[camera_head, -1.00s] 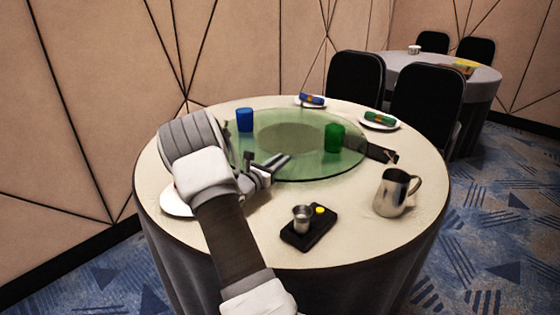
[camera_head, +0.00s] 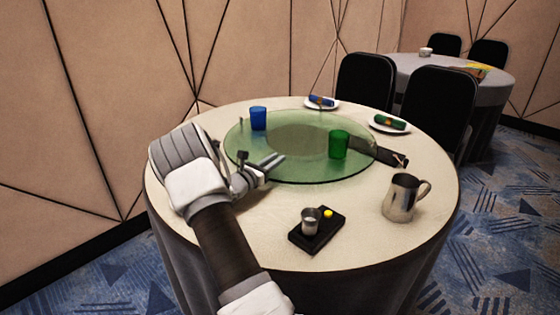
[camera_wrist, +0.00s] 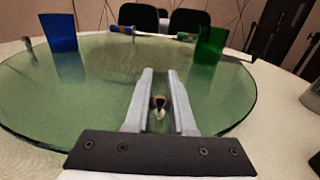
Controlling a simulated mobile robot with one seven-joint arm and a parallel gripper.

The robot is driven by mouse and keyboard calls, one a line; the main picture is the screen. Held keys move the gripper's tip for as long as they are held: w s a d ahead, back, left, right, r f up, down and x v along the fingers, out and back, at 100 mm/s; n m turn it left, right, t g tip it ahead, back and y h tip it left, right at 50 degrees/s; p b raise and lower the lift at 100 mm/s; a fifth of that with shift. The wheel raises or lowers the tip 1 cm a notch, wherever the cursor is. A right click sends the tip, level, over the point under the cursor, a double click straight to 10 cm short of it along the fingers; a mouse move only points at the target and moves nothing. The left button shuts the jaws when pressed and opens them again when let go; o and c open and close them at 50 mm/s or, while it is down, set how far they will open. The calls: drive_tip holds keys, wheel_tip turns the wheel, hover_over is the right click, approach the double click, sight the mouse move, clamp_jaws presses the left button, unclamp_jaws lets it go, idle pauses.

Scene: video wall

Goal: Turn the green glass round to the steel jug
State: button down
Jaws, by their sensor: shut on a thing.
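The green glass (camera_head: 339,145) stands upright on the right part of the round green glass turntable (camera_head: 305,175). It is also at the upper right in the wrist view (camera_wrist: 209,46). The steel jug (camera_head: 402,198) stands on the tablecloth to the right, off the turntable and nearer me than the green glass. My gripper (camera_head: 273,162) is low over the turntable's near left part. In the wrist view its fingers (camera_wrist: 160,75) are closed around a small dark knob (camera_wrist: 158,103), whose lower part is hard to make out.
A blue glass (camera_head: 258,118) stands on the turntable's far left; a small peg (camera_head: 241,123) is near it. Plates with rolled napkins (camera_head: 322,102) (camera_head: 390,123) lie behind. A black tray (camera_head: 317,230) with a small metal cup (camera_head: 309,222) is in front. Black chairs (camera_head: 437,105) stand beyond.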

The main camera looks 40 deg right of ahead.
drive_tip(key=c, duration=0.8)
unclamp_jaws()
drive_tip(key=shift+o, duration=0.2)
drive_tip(key=s+a+p, duration=0.1)
drive_tip(key=a, duration=0.4)
drive_tip(key=s+a+p, duration=0.1)
drive_tip(key=a, duration=0.5)
drive_tip(key=s+a+p, duration=0.1)
drive_tip(key=a, duration=0.4)
drive_tip(key=shift+a, duration=0.3)
drive_tip(key=shift+s+a+p, duration=0.15)
drive_tip(key=shift+a+p, duration=0.15)
drive_tip(key=shift+c, duration=0.3)
